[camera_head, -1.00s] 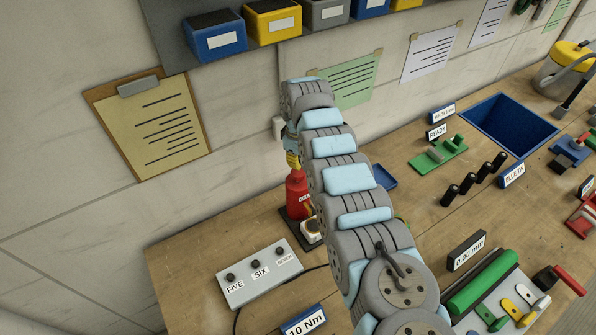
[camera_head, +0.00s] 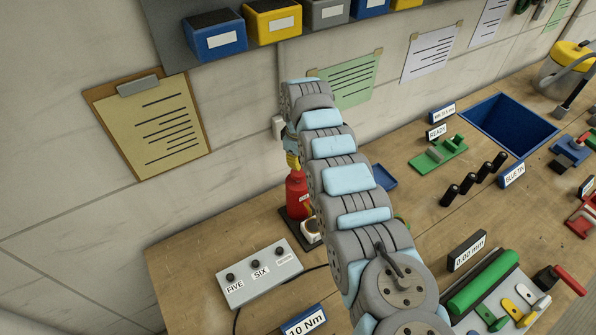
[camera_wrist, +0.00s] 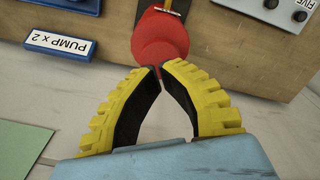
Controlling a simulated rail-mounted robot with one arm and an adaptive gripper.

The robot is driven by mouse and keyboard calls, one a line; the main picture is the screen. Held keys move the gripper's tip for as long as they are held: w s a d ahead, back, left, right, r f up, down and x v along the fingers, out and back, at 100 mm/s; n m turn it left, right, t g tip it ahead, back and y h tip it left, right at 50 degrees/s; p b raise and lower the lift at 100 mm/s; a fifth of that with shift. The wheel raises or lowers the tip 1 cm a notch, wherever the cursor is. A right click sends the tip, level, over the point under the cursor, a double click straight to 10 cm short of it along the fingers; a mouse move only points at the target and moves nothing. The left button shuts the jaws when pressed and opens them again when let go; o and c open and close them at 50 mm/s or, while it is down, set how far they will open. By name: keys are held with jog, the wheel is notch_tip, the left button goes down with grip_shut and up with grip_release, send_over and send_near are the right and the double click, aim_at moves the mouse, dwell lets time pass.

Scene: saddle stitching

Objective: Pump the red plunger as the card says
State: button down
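The red pump bottle (camera_head: 297,192) stands on a dark base at the back left of the bench, partly hidden by my arm. In the wrist view its red round top (camera_wrist: 160,35) lies just beyond my fingertips, with a narrow red part reaching toward them. My gripper (camera_wrist: 157,70) has yellow ribbed fingers with dark inner pads. Its tips are together or nearly so, at the red part; I cannot tell whether they touch it. In the head view my gripper (camera_head: 292,160) is just above the bottle. A card (camera_wrist: 60,48) reads "PUMP x 2".
A grey box (camera_head: 258,272) with knobs labelled FIVE, SIX and SEVEN is at the front left. A white round item (camera_head: 311,228) is by the bottle's base. The wall with a clipboard (camera_head: 148,128) is close behind. A blue tray (camera_head: 384,177) lies right of my arm.

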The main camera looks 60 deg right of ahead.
jog(key=shift+f+b, duration=0.75)
jog(key=shift+f, duration=1.35)
jog(key=shift+f+b, duration=0.25)
jog(key=shift+b, duration=0.1)
jog(key=shift+r, duration=0.2)
jog(key=shift+r+p, duration=2.5)
jog(key=shift+r, duration=0.45)
